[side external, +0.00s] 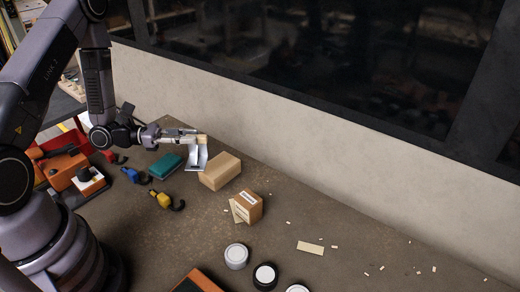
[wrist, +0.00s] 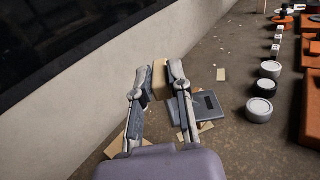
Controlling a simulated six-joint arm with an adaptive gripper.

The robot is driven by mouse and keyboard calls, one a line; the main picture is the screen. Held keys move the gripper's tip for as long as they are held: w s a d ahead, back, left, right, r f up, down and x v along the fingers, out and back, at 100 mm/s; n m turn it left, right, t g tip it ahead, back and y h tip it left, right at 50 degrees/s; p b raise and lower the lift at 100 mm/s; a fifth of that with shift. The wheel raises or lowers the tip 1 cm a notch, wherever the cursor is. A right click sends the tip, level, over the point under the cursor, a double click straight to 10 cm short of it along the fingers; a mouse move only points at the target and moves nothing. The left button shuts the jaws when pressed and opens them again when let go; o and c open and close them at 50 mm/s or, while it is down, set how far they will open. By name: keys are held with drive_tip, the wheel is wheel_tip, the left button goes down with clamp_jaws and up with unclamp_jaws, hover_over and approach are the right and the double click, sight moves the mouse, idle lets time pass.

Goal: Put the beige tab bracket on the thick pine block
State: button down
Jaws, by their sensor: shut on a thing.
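My gripper (side external: 198,138) reaches in from the left and is shut on the beige tab bracket (side external: 203,141). Its beige part is at the fingertips, and silver-grey plates seem to hang below it. In the wrist view a beige piece (wrist: 160,84) shows between the two fingers (wrist: 161,70), with a grey plate (wrist: 206,106) with a dark slot to the right. The thick pine block (side external: 220,173) lies on the bench just right of the held bracket and lower in the side view. I cannot tell whether bracket and block touch.
A teal block (side external: 166,166) lies left of the pine block. A labelled cardboard box (side external: 249,206) stands nearer the camera. Several round tins (side external: 236,256) and a flat beige strip (side external: 310,247) lie farther right. A pale wall (side external: 330,165) runs behind the bench.

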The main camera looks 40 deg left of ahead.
drive_tip(key=s+a+r+n+t+y, duration=0.1)
drive_tip(key=s+a+n+t, duration=0.1)
drive_tip(key=s+a, duration=0.15)
hover_over(213, 160)
drive_tip(key=f, duration=0.8)
drive_tip(key=shift+s+f, duration=0.25)
drive_tip(key=shift+s, duration=0.15)
drive_tip(key=shift+w+f, duration=0.15)
drive_tip(key=shift+f, duration=0.05)
drive_tip(key=shift+w+f, duration=0.15)
drive_tip(key=shift+f, duration=0.75)
drive_tip(key=shift+w+f, duration=0.1)
drive_tip(key=shift+f, duration=0.8)
drive_tip(key=shift+f, duration=0.15)
drive_tip(key=c, duration=1)
unclamp_jaws()
drive_tip(key=shift+c, duration=0.2)
